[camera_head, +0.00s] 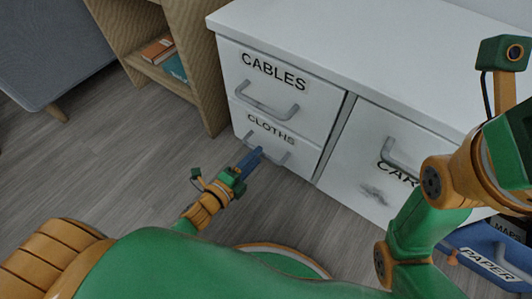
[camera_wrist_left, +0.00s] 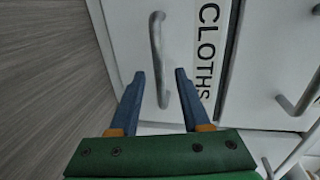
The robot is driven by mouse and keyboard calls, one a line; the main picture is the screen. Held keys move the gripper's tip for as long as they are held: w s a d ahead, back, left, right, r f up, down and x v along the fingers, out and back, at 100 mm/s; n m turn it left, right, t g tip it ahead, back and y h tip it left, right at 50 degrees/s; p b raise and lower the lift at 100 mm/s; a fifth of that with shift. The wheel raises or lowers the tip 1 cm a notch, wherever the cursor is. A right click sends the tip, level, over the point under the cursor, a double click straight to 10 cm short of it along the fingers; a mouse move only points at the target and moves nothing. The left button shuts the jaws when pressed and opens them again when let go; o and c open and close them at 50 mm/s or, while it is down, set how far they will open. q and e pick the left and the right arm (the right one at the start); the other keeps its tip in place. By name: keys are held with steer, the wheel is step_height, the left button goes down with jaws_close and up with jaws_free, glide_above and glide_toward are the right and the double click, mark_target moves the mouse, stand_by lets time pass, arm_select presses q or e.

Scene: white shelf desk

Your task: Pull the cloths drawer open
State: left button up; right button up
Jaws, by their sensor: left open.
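The cloths drawer (camera_head: 292,150) is the lower left drawer of the white desk, below the cables drawer (camera_head: 312,101). Its front looks flush with the desk. My left gripper (camera_head: 256,156) is at the drawer's grey bar handle (camera_head: 285,159). In the left wrist view the open blue fingers (camera_wrist_left: 160,75) stand on either side of the lower part of the handle (camera_wrist_left: 156,40), with gaps to it. The CLOTHS label (camera_wrist_left: 206,50) is right of the handle there. My right arm shows at the right in the head view; its fingers are out of the picture.
A door or drawer (camera_head: 362,140) with a partly hidden label is to the right. A blue bin (camera_head: 480,245) marked PAPER stands at the lower right. A wooden shelf (camera_head: 205,60) with books (camera_head: 176,68) is at the left. Wooden floor left of the desk is clear.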

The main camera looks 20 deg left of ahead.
arm_select(q)
steer(key=b+x, duration=0.1)
steer(key=x, duration=0.2)
steer(key=shift+s+f, duration=0.1)
steer(key=shift+f, duration=0.05)
steer(key=shift+w, duration=0.3)
jaws_close()
stand_by(0.9)
